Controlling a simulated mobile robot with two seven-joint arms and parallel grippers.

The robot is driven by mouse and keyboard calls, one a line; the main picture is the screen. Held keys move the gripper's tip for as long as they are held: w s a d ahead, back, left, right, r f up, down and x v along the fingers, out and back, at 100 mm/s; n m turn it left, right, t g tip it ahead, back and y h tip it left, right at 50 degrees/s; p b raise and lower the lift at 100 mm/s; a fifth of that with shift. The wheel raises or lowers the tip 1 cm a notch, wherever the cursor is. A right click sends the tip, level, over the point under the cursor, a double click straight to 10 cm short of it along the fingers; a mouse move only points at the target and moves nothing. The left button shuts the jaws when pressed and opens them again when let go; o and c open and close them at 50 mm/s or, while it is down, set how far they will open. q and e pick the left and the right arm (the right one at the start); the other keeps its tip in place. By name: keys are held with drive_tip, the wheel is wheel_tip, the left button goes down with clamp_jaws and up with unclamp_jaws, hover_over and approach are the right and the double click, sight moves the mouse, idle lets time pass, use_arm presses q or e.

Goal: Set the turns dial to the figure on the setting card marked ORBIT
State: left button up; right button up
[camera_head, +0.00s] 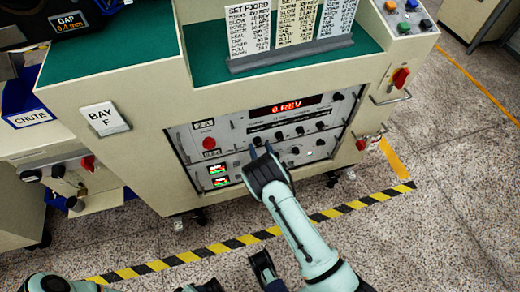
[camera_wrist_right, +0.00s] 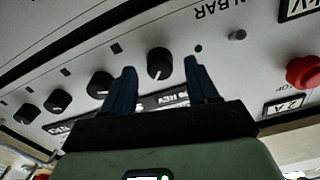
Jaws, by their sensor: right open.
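Setting cards (camera_head: 297,22) stand in a grey holder on the green bench top. The left one reads SET FJORD; the other headings are cut off or unclear, so I cannot pick out ORBIT. The panel below has a red display (camera_head: 293,106) that seems to read 0 REV, above several black knobs (camera_head: 300,130). Which knob is the turns dial I cannot tell. My right gripper (camera_head: 262,152) is open at the panel. In the right wrist view, a black knob (camera_wrist_right: 159,63) shows between and beyond its fingers (camera_wrist_right: 161,88). My left gripper may be the dark parts at the bottom edge.
A red button (camera_head: 208,142) is on the panel's left, and red switches (camera_head: 401,77) are on the cabinet's right side. A BAY F sign (camera_head: 106,117) and blue CHUTE bin (camera_head: 30,116) are at left. Speckled floor (camera_head: 440,200) is clear at right.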

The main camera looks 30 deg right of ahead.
drive_tip(key=shift+w, duration=0.15)
drive_tip(key=c, duration=1)
drive_tip(key=shift+c, duration=0.2)
